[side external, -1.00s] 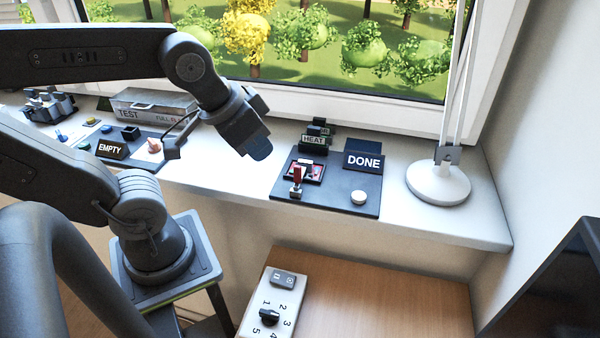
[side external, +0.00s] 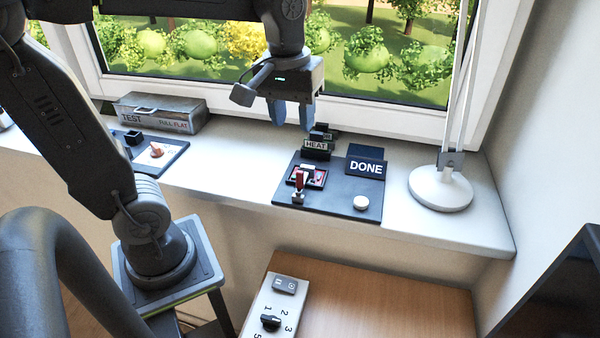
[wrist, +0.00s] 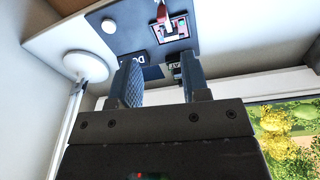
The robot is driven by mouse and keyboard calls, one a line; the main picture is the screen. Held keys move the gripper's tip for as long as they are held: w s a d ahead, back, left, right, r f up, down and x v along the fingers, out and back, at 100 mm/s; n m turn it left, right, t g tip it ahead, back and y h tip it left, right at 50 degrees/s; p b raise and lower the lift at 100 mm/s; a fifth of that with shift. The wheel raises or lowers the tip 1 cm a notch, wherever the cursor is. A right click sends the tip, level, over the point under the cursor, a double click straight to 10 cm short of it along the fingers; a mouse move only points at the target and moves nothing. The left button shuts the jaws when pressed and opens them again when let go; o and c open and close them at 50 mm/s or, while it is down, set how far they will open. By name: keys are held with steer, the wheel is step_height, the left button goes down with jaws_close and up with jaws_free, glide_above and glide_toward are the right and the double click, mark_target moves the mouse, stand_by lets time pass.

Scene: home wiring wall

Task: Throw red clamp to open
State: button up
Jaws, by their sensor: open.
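The red clamp (side external: 300,182) is a small red-handled lever on a dark panel (side external: 328,200) on the window sill. Its handle stands upright near the panel's front left, by a red-framed plate. In the wrist view the red clamp (wrist: 161,12) shows at the top edge, partly cut off, beyond my fingers. My gripper (side external: 291,126) is open and empty, pointing down. It is above and behind the clamp, near the HEAT label, and apart from it. In the wrist view my gripper's two fingers (wrist: 160,75) are spread with nothing between them.
A HEAT label (side external: 316,146), a DONE sign (side external: 366,166) and a white button (side external: 361,202) share the panel. A white lamp base (side external: 440,188) stands right of it. A TEST box (side external: 160,112) and another panel (side external: 165,150) lie left. The window is close behind my gripper.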

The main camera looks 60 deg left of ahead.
mark_target(300, 171)
steer(key=shift+n+g, duration=0.5)
steer(key=shift+n, duration=0.3)
steer(key=f, duration=0.4)
steer(key=w+f, duration=0.1)
steer(key=f, duration=0.8)
steer(key=shift+w+a+f, duration=0.3)
steer(key=shift+w, duration=0.05)
jaws_close()
